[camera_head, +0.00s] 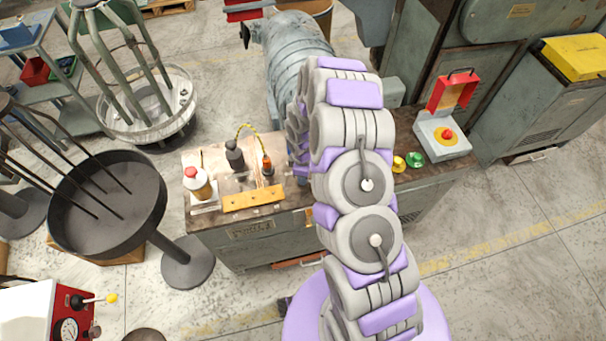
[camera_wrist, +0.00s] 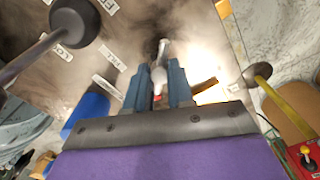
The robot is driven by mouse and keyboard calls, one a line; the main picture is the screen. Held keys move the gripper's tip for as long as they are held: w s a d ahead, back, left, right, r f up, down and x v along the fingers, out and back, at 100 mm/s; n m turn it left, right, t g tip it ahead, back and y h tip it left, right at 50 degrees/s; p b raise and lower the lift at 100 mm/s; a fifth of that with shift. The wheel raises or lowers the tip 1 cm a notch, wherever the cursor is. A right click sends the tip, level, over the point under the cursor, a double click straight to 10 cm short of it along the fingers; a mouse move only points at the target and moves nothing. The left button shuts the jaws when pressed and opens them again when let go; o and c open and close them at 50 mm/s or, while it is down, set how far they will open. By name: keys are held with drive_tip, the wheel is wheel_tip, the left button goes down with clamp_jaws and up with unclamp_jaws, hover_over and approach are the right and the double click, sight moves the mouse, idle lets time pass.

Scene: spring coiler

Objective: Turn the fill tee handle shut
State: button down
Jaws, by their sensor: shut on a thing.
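In the wrist view my gripper (camera_wrist: 161,82) has its two blue fingers close together on a slim pale grey handle (camera_wrist: 162,48), which I take to be the fill tee handle. The handle's upper part sticks out beyond the fingertips. A small red and white piece shows lower between the fingers. I cannot tell the handle's turn angle. In the head view my arm hides both the gripper and the handle.
In the head view a workbench (camera_head: 250,235) carries a bottle (camera_head: 197,183) and a red-framed button box (camera_head: 444,136). Round stands fill the left.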

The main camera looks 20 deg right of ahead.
drive_tip(key=shift+w+r, duration=0.1)
drive_tip(key=shift+w, duration=0.1)
drive_tip(key=c, duration=1)
unclamp_jaws()
drive_tip(key=shift+s, duration=0.1)
wheel_tip(320, 180, up, 17)
drive_tip(key=shift+r+p, duration=0.1)
drive_tip(key=shift+p, duration=0.55)
